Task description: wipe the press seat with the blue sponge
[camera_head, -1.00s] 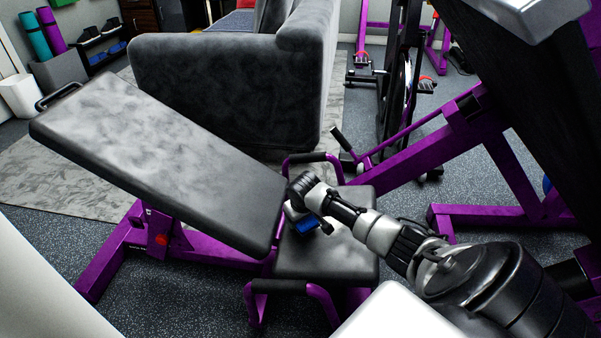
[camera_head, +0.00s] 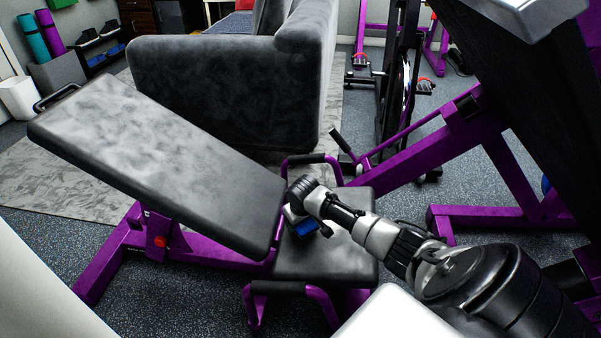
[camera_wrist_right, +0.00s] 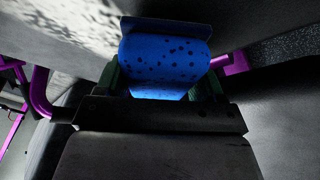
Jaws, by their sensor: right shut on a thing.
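The press seat (camera_head: 345,262) is a black padded square with purple handles, at the lower middle of the head view. The blue sponge (camera_head: 306,228) is at the seat's end near the tilted backrest (camera_head: 165,160). My right gripper (camera_head: 300,222) is shut on the sponge and holds it low over the seat. In the right wrist view the dark-spotted sponge (camera_wrist_right: 165,60) sits between the fingers of my right gripper (camera_wrist_right: 163,85). I cannot tell whether the sponge touches the seat pad. My left gripper is not in view.
Purple handles (camera_head: 275,287) stand out at the seat's sides. A grey sofa (camera_head: 225,95) stands behind the bench. The purple machine frame (camera_head: 410,160) rises at the right. Speckled floor is open at the lower left.

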